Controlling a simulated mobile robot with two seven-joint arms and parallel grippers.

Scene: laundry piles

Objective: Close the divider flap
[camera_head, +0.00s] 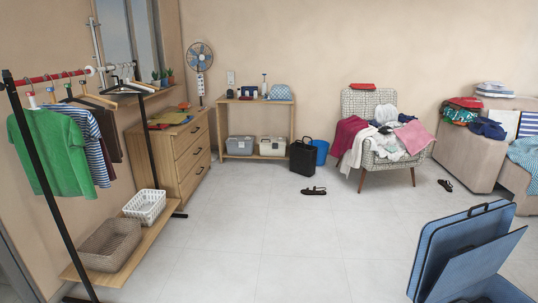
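A blue suitcase stands open at the lower right, cut off by the bottom edge. Its lid (432,237) is raised, with a dark handle on the upper edge. A flat blue panel, which looks like the divider flap (476,268), is also raised and tilted, in front of the lid and apart from it at the right. Only a small part of the suitcase's base (500,290) shows below the flap; its contents are hidden. Neither of my grippers is in view.
A clothes rack (50,190) with hanging shirts and two baskets stands at the left. A patterned armchair (390,152) holds a pile of clothes. The middle floor (270,240) is clear.

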